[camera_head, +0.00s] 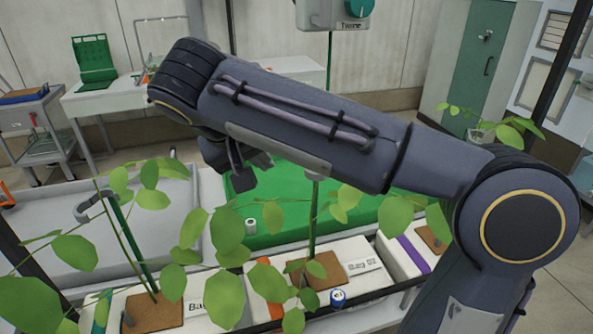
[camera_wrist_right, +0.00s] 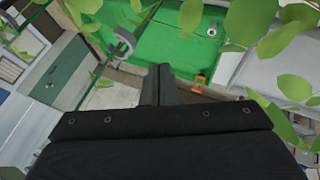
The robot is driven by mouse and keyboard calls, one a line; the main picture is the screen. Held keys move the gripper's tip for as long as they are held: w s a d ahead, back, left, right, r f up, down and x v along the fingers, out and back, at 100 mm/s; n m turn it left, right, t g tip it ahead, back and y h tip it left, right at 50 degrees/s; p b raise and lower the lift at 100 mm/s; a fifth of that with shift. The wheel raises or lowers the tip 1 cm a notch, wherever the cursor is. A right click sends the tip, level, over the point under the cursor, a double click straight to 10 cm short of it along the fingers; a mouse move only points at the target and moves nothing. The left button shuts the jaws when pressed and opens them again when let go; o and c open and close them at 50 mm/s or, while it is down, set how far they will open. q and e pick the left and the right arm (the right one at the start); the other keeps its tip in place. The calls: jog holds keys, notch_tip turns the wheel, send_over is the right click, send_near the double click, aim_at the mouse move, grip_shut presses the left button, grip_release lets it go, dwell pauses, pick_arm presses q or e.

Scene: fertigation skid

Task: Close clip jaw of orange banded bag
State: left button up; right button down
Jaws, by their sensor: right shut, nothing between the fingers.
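The orange banded bag, labelled Bag 02 (camera_head: 372,262), is a white bag in the front row with an orange band (camera_head: 268,263) and a plant on a stake. Its clip is not clear in the head view, where my right arm and leaves cover the upper stake. My right gripper (camera_head: 243,184) is above the green tray, left of that stake. In the right wrist view its fingers (camera_wrist_right: 158,84) are shut and empty. A grey open ring-like clip (camera_wrist_right: 122,45) is left of the fingertips, apart from them; I cannot tell whose stake it is on.
A bag with a teal band (camera_head: 103,312) is on the left, under a stake with a grey clip (camera_head: 95,205). A purple-banded bag (camera_head: 413,254) is on the right. Leaves crowd the front. A green tray (camera_head: 285,195) lies behind the bags.

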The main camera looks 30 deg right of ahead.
jog(key=w+d+f, duration=0.2)
jog(key=d+f, duration=0.5)
jog(key=d, duration=0.1)
jog(key=shift+w+p, duration=0.35)
jog(key=shift+p, duration=0.05)
